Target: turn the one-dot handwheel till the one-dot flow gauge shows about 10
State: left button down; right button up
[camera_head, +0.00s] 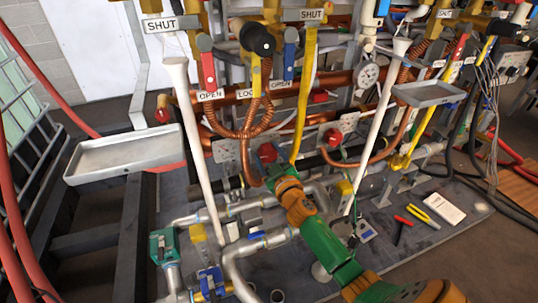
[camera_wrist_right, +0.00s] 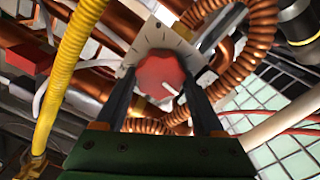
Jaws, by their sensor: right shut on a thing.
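A red handwheel (camera_wrist_right: 158,72) with a white pointer line sits on a pale square plate (camera_wrist_right: 155,38) with tick marks and what looks like one dark dot. My right gripper (camera_wrist_right: 160,82) is shut on this handwheel, with one dark finger on each side. In the head view the handwheel (camera_head: 267,152) is partly hidden by my right gripper (camera_head: 271,166). A round white dial gauge (camera_head: 367,75) stands at upper right in the head view. Its reading and dot marks are too small to tell. My left gripper is not in view.
Other red handwheels (camera_head: 333,137) sit on pale plates nearby. A yellow hose (camera_wrist_right: 72,70) and ribbed copper hoses (camera_wrist_right: 262,30) run close around my right gripper. Grey trays (camera_head: 125,153) stand left and right. Pliers (camera_head: 402,221) and a notepad (camera_head: 437,208) lie on the dark floor plate.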

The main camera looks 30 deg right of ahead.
jog(key=n, duration=0.4)
jog(key=shift+a+f+n, duration=0.1)
jog(key=shift+f+n, duration=0.05)
jog(key=shift+n, duration=0.75)
jog(key=o, duration=1.1)
